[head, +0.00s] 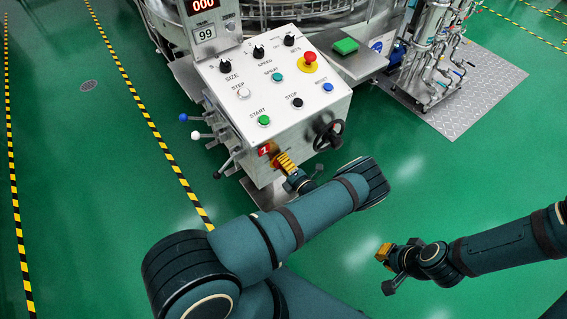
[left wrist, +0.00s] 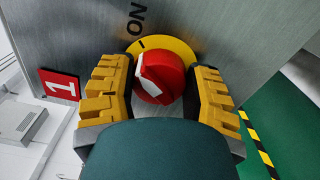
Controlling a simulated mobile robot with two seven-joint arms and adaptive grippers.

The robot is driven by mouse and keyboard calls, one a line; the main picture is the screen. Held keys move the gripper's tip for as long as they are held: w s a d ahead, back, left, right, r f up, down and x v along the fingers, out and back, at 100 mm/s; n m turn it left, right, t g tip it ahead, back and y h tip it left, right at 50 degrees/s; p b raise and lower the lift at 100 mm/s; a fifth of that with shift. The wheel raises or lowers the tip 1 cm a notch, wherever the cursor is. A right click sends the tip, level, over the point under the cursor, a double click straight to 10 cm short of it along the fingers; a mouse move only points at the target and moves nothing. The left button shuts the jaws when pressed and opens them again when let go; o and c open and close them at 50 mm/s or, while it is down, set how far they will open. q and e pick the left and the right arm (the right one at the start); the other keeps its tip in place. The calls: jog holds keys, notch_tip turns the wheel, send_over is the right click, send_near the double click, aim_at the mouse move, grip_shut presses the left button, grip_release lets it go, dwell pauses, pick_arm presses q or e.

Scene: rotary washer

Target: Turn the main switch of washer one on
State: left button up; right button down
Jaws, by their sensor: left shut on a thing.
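The main switch (left wrist: 168,75) is a red knob with a white stripe on a yellow disc (left wrist: 181,47), seen in the left wrist view. The stripe's upper end lies near a black mark below the word ON. A red plate with a white 1 (left wrist: 59,85) is beside it and also shows on the panel in the head view (head: 265,149). My left gripper (left wrist: 168,88) is shut on the knob, its yellow fingers on either side. In the head view, the left gripper (head: 287,162) hides the knob. My right gripper (head: 383,252) is away over the floor; its jaw opening is unclear.
The control box (head: 240,78) carries several buttons and dials, a red emergency button (head: 309,59) and a black handwheel (head: 329,135). Levers (head: 197,118) stick out on its left.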

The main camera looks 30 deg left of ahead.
pick_arm(q)
jog(key=shift+m, duration=0.9)
jog(key=o, duration=1.2)
jog(key=v, duration=1.2)
